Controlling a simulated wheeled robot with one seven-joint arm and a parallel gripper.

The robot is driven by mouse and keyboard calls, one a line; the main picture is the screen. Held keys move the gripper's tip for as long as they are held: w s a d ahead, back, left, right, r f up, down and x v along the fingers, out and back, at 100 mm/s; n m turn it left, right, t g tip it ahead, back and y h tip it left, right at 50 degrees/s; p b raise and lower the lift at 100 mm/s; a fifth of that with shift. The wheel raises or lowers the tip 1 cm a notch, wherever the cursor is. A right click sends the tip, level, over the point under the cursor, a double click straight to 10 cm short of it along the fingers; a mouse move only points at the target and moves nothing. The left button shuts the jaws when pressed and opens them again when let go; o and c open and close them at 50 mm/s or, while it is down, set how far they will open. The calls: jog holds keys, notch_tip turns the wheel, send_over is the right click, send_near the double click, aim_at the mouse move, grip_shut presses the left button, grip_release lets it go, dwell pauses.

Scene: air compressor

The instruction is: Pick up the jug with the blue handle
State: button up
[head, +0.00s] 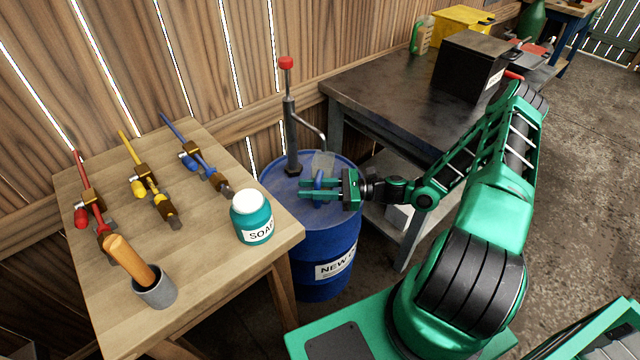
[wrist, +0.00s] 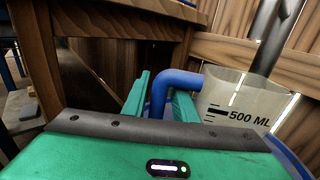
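The jug (head: 323,160) is a pale translucent container standing on top of a blue barrel. In the wrist view the jug (wrist: 245,108) shows a "500 ML" mark, with its blue handle (wrist: 176,80) to its left. My green gripper (head: 318,189) is level at the handle, above the barrel top. In the wrist view its fingers (wrist: 160,102) lie on either side of the handle's upright part. Little or no gap shows beside the handle, so I cannot tell whether they are closed on it. The lower handle is hidden by my gripper.
The blue barrel (head: 325,258) carries a pump with a red knob (head: 287,63) and crank close behind the jug. A wooden table (head: 210,275) at left holds a soap jar (head: 251,220) and several tools. A dark workbench (head: 385,95) stands at right.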

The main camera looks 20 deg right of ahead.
jog(key=shift+x, duration=0.85)
grip_shut()
